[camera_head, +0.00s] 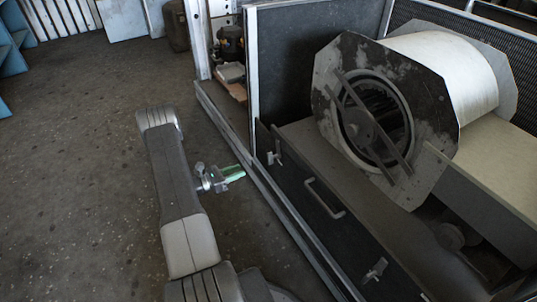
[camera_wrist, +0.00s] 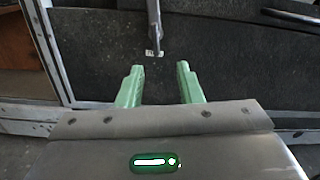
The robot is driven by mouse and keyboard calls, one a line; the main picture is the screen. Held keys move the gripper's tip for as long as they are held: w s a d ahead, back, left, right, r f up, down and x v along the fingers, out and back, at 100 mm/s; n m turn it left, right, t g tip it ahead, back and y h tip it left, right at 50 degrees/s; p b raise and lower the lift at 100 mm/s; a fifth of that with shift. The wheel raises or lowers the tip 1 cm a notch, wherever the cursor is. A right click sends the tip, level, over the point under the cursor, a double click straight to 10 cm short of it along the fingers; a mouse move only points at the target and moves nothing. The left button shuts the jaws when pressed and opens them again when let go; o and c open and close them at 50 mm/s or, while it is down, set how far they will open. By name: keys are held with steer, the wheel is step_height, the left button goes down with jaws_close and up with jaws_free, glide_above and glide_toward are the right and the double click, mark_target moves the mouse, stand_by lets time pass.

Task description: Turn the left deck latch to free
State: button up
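The left deck latch (camera_head: 274,157) is a small light-metal piece at the left end of the dark front panel (camera_head: 308,205) in the head view. My gripper (camera_head: 240,171), with green fingers, is in front of that panel, left of the latch and apart from it. In the wrist view my gripper (camera_wrist: 157,85) is open, with nothing between its fingertips. A grey metal bar (camera_wrist: 154,28), apparently the left latch, comes down from the top edge and ends just beyond the fingertips. I cannot tell its exact turn angle.
The panel carries a bar handle (camera_head: 325,198) in its middle and a right latch (camera_head: 376,270). A metal rail (camera_head: 265,185) runs along the floor before the panel. The floor (camera_head: 80,150) at left is clear.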

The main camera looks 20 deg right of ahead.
mark_target(268, 159)
steer(key=d, duration=0.4)
steer(key=w+d+b, duration=0.1)
steer(key=d, duration=0.4)
steer(key=d+b, duration=0.1)
steer(key=d, duration=0.4)
steer(key=shift+w+f, duration=0.3)
steer(key=shift+f, duration=0.1)
